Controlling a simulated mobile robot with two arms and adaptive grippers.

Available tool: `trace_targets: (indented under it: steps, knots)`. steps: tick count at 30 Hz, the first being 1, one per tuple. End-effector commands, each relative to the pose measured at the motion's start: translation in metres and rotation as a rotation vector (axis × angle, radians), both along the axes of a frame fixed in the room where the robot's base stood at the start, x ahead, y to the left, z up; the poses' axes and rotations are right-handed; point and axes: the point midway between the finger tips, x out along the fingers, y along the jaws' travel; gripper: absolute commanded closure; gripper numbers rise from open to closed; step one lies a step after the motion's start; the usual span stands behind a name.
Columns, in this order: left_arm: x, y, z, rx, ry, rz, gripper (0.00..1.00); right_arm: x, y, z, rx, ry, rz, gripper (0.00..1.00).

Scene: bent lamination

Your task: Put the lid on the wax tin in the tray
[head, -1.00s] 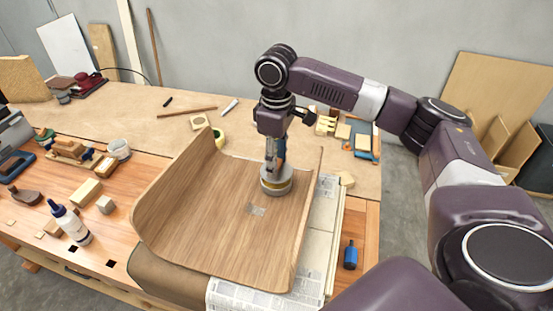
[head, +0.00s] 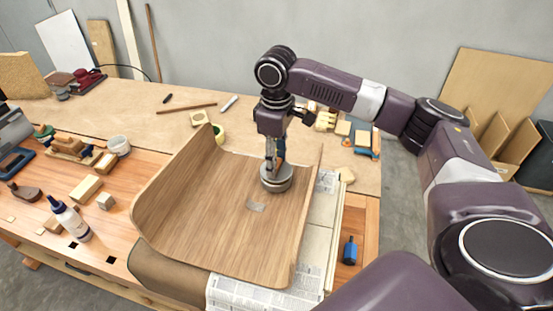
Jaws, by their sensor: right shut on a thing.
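The wax tin (head: 276,185) is a round metal tin standing on the floor of the bent wooden tray (head: 205,220), toward its far right. A round grey lid (head: 276,171) sits at the top of the tin, apparently level and touching it; I cannot tell if it is fully seated. My right gripper (head: 273,160) points straight down and is shut on the lid. Its fingertips partly hide the lid's top. My left gripper is not in view.
Newspaper (head: 250,294) lies under the tray.

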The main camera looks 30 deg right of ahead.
Motion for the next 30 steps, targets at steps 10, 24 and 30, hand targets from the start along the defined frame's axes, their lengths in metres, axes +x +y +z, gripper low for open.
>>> trace_targets:
  steps: [10, 24, 30]
  knots:
    - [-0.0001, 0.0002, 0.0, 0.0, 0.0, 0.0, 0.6, -0.0002, 0.0002, -0.0032, 0.0, 0.0, 0.0, 0.78]
    - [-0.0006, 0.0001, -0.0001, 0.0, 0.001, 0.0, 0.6, -0.0003, 0.0, -0.0049, 0.0, 0.001, 0.0, 0.78]
    - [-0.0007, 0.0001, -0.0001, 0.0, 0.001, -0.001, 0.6, -0.0002, 0.0002, -0.0072, 0.001, 0.001, 0.0, 0.78]
